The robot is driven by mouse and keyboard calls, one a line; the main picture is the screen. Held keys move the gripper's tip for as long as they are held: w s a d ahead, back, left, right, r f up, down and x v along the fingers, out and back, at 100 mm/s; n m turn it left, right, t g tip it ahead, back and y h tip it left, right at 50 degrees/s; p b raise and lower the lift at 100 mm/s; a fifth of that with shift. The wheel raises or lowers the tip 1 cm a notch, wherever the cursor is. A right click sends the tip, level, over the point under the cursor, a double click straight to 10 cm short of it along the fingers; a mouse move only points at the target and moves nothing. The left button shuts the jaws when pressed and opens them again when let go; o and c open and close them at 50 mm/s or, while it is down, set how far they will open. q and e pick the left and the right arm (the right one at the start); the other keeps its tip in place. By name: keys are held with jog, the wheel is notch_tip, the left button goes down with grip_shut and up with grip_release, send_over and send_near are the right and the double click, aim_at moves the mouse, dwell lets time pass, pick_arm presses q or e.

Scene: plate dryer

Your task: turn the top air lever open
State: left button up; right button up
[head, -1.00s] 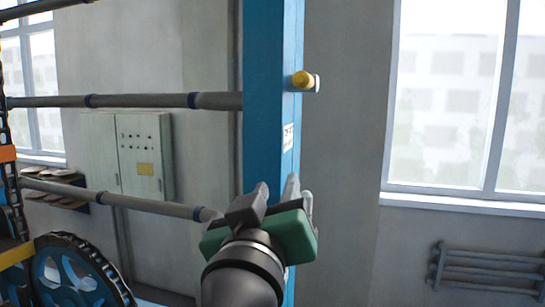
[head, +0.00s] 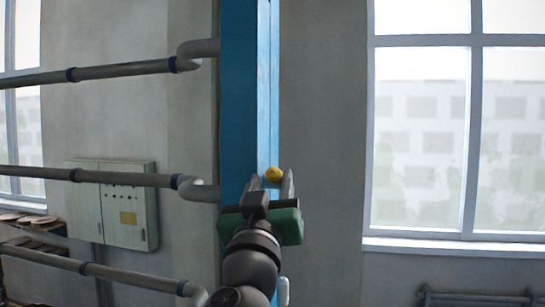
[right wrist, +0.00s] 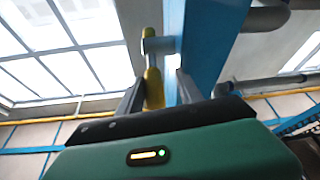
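The yellow air lever (head: 275,174) is on the right side of the blue column (head: 238,100) in the head view. In the right wrist view it is a long yellow handle (right wrist: 153,85) hanging from a grey pivot on the column. My right gripper (head: 272,184) is raised at the lever, with its fingers apart. In the right wrist view the lever is between the fingers (right wrist: 158,92), close to the left one. I cannot tell whether they touch. My left gripper is not in view.
Grey pipes (head: 120,180) run in from the left to the column. A control box (head: 112,205) hangs on the wall behind. A window (head: 420,130) and a radiator (head: 475,298) are at the right. The space right of the column looks free.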

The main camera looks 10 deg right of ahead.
jog(key=shift+d+r+h, duration=0.4)
jog(key=shift+d+r, duration=0.05)
jog(key=shift+d, duration=0.3)
jog(key=shift+o, duration=0.7)
jog(key=shift+a+r, duration=0.1)
jog(key=shift+a, duration=0.05)
jog(key=shift+r+m, duration=0.15)
jog(key=shift+m, duration=0.15)
grip_shut()
jog(key=shift+d, duration=0.2)
jog(key=shift+w+f, duration=0.5)
jog(key=shift+w, duration=0.4)
jog(key=shift+f, duration=0.2)
jog(key=shift+a+f, duration=0.1)
jog(key=shift+f, duration=0.1)
